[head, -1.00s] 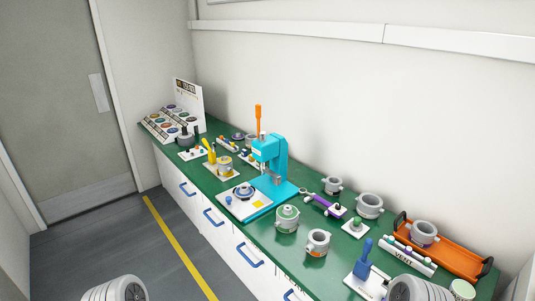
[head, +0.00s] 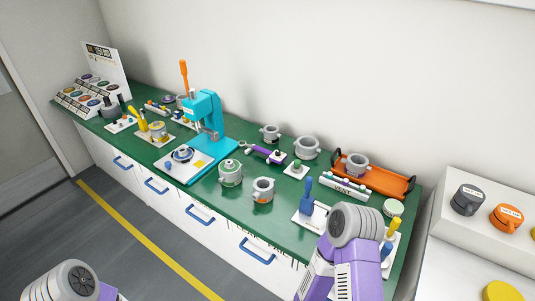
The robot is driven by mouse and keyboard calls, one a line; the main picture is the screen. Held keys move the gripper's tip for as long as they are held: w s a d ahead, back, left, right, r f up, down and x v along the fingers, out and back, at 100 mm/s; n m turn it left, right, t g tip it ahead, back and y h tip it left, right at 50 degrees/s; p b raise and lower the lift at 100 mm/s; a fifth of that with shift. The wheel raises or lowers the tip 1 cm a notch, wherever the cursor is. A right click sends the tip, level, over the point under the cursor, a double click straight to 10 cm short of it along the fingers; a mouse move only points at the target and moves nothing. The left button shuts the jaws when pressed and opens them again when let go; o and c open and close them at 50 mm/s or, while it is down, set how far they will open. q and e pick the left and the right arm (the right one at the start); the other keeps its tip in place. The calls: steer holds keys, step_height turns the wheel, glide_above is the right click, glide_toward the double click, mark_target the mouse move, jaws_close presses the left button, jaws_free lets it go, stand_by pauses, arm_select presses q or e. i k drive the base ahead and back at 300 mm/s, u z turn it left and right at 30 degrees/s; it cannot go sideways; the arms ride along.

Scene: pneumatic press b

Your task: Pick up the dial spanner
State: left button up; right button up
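A purple tool (head: 262,152) with a grey ring-like end lies on the green bench top, just right of the turquoise press (head: 205,112). It looks like the dial spanner, though it is small in the head view. Its right end is by a small white plate with a dark green knob (head: 297,167). Nothing of mine touches it. Only links of my two arms show, at the bottom left and bottom right. Neither gripper is in view.
Grey ring-handled pots (head: 306,147) stand behind and right of the tool. A lidded pot (head: 230,172) and an open pot (head: 263,189) stand in front. Farther right are an orange tray (head: 392,184), a VENT panel (head: 345,189) and a blue-handled lever (head: 307,198).

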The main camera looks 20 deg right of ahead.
mark_target(260, 150)
steer(key=z, duration=1.15)
steer(key=k, duration=0.3)
steer(key=u, duration=1.05)
steer(key=k, duration=1.05)
steer(key=u, duration=1.3)
steer(key=i, duration=3)
steer(key=z, duration=1.8)
steer(key=i, duration=0.6)
steer(key=z, duration=0.45)
